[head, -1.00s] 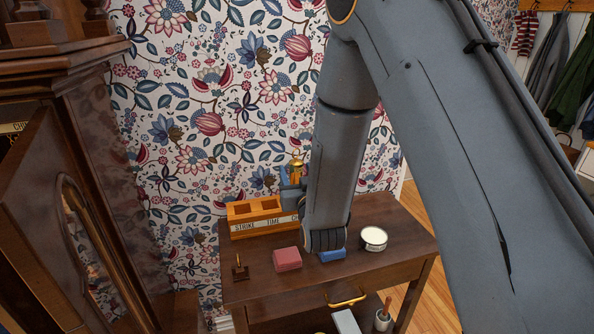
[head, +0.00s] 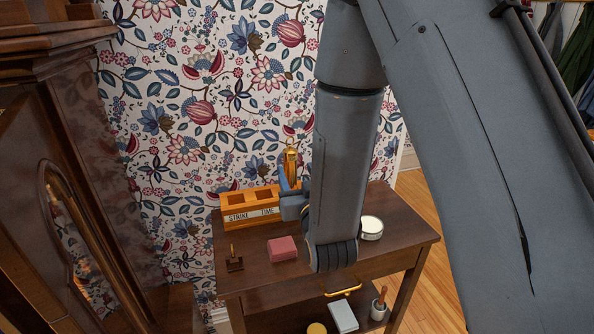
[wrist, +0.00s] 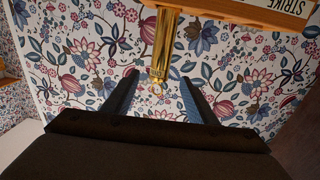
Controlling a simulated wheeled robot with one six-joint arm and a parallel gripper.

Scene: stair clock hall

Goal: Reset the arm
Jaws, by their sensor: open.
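My gripper (head: 289,180) is at the back of the wooden side table, by the label rack (head: 252,217), and partly hidden by my own arm. In the wrist view my gripper (wrist: 158,78) is open, with its two fingers apart. A brass cylinder (wrist: 163,42) reaches from the rack toward the gap between the fingertips. A small ring shows at its near end. No finger visibly presses on it. In the head view the brass cylinder (head: 291,160) stands upright at the rack's right part, just beyond the gripper.
The side table (head: 400,240) holds a pink block (head: 282,249), a white-topped round tin (head: 371,228) and a small dark stand (head: 234,262). A tall wooden clock case (head: 90,150) with an open door is at left. Patterned wallpaper is close behind the rack.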

